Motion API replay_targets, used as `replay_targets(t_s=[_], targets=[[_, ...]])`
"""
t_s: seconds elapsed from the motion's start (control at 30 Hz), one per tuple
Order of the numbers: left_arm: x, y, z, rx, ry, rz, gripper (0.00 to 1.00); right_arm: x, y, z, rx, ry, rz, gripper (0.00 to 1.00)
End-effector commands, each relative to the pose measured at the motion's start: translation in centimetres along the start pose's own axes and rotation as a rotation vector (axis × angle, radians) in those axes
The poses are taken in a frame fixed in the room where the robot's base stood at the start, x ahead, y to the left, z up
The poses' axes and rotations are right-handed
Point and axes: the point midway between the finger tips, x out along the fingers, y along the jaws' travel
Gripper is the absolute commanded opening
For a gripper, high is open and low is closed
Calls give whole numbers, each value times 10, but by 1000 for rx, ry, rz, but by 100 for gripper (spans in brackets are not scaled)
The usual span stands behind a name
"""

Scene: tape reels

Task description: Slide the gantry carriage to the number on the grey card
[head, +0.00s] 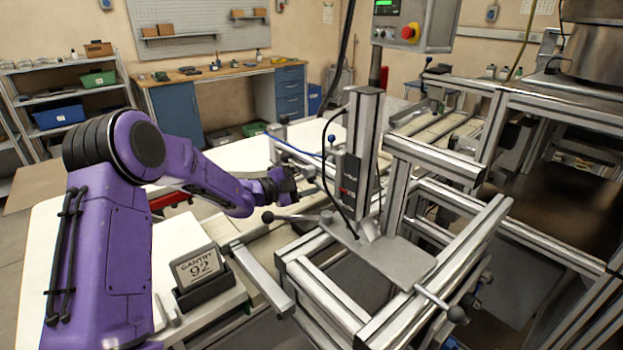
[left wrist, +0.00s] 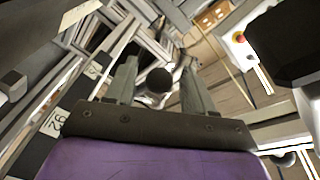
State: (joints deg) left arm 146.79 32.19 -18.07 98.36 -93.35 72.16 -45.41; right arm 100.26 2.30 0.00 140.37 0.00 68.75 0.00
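The grey card (head: 197,268) reads "GANTRY 92" and stands in a dark holder at the lower left. The gantry carriage (head: 390,258) is a grey plate with an upright column, sitting across metal rails. A handle with a dark ball knob (head: 268,217) sticks out to its left. My left gripper (head: 291,181) is above and behind this knob in the head view. In the left wrist view its fingers (left wrist: 162,85) are apart, with a dark round knob (left wrist: 158,80) showing between them; contact cannot be told. My right gripper is not in view.
Number labels (left wrist: 57,122) lie along a dark strip in the left wrist view, tilted and hard to read. A control box (head: 415,25) with a red button hangs above. Another ball-ended lever (head: 455,314) is at the front right. A workbench (head: 225,72) stands behind.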

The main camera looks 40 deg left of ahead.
Motion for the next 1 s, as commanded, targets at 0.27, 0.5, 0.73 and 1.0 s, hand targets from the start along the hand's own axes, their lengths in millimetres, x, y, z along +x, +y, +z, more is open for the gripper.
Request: replay_targets(t_s=[0.27,0.5,0.73,1.0], targets=[[-54,2,2,-1,0,-4,53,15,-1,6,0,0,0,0],[-97,1,0,0,1,-2,53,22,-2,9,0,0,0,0],[-104,0,0,0,1,-1,53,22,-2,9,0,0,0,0],[-104,0,0,0,1,-1,53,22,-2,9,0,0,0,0]])
